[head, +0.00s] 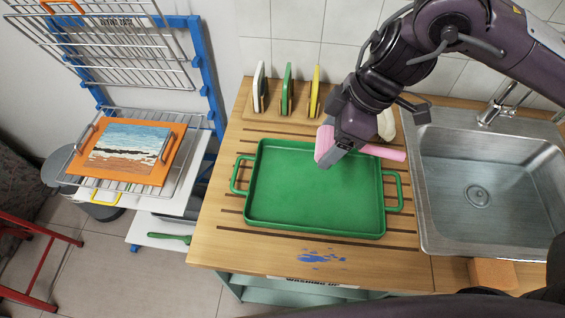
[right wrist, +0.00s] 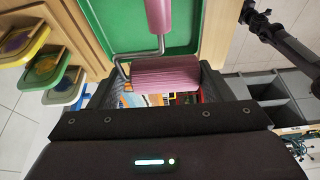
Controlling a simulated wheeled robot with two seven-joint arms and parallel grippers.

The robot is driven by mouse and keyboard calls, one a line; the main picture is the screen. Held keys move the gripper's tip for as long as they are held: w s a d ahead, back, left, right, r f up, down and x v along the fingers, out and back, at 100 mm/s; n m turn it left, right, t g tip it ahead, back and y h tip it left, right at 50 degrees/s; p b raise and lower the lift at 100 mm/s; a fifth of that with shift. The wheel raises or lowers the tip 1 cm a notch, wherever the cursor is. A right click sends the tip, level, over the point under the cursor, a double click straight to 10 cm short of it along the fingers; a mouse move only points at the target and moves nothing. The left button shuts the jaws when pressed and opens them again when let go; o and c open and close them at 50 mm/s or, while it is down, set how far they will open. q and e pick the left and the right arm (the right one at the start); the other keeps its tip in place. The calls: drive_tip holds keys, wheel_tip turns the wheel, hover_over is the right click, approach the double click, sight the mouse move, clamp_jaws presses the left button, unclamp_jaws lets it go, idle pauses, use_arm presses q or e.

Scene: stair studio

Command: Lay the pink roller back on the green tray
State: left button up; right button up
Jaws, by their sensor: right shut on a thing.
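The green tray (head: 300,215) lies flat and empty on the wooden counter, with a loop handle at each end. My right gripper (head: 338,158) is over the tray's back right part and is shut on the pink roller (head: 323,146). The thinner pink handle (head: 385,152) sticks out to the right, over the back right corner. In the right wrist view, the ribbed pink drum (right wrist: 165,78) sits between the fingers, with the bent metal rod and the handle beyond it. The green tray (right wrist: 118,18) shows behind them. The height above the tray is hard to tell. My left gripper is out of view.
A steel sink (head: 480,190) with a tap is right of the tray. White, green and yellow pieces (head: 287,90) stand in a rack behind it. An orange-framed picture (head: 122,152) lies on a wire rack at left. The counter's front strip has blue paint (head: 320,257).

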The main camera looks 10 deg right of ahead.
drive_tip(key=shift+w+a, duration=0.3)
wheel_tip(320, 180, down, 6)
drive_tip(key=s+b, duration=0.1)
drive_tip(key=b, duration=0.1)
drive_tip(key=p, duration=0.1)
hover_over(311, 198)
drive_tip(key=d, duration=0.1)
drive_tip(key=f, duration=0.9)
drive_tip(key=shift+s, duration=0.2)
wheel_tip(311, 198, down, 4)
drive_tip(key=shift+f, duration=0.15)
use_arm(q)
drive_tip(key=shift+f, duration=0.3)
use_arm(e)
drive_tip(key=shift+f, duration=0.15)
drive_tip(key=shift+f, duration=0.2)
drive_tip(key=o, duration=1)
drive_tip(key=shift+c, duration=0.2)
